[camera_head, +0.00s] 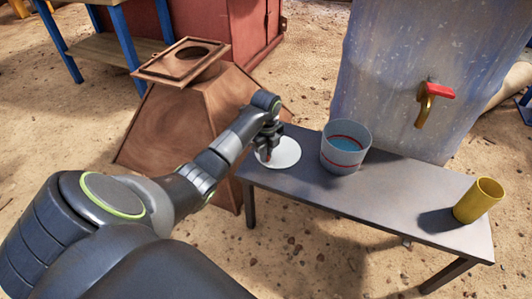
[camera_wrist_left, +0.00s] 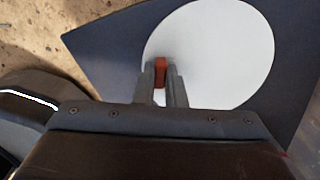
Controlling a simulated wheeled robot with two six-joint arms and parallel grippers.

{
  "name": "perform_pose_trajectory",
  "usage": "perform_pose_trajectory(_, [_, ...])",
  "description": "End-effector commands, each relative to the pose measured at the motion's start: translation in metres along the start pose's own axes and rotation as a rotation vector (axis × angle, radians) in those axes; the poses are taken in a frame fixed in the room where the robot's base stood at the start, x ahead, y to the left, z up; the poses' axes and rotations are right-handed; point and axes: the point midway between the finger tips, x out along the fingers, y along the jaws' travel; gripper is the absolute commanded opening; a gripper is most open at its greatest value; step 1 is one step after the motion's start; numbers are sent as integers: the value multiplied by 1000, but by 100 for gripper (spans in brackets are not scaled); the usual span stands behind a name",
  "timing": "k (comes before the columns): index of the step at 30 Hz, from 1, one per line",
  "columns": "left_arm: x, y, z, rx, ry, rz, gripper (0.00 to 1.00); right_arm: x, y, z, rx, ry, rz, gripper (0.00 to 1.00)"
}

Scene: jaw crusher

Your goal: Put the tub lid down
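The tub lid (camera_head: 283,155) is a flat white disc with a small red knob (camera_wrist_left: 160,70) on top. It is at the left end of the grey bench (camera_head: 390,190); I cannot tell whether it touches the top or hangs just above it. My left gripper (camera_head: 267,154) is over the lid, its two fingers closed around the knob, as the left wrist view shows. The tub (camera_head: 345,148), clear with a red band and blue contents, stands open on the bench right of the lid. My right gripper is not in view.
A yellow cup (camera_head: 478,200) stands at the bench's right end. Behind the bench is a blue-grey tank (camera_head: 395,70) with a red-handled tap (camera_head: 432,97). A brown hopper-like box (camera_head: 185,115) stands left of the bench. The bench between tub and cup is clear.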

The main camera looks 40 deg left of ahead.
Motion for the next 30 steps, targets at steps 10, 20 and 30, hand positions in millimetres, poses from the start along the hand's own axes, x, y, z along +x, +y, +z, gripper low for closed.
perform_pose_trajectory(10, [0,0,0,0,1,1,32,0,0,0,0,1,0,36])
perform_pose_trajectory(20, [-30,-1,0,1,-1,-2,32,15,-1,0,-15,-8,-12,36])
perform_pose_trajectory(30, [-101,0,0,0,-1,-2,32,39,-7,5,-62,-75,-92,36])
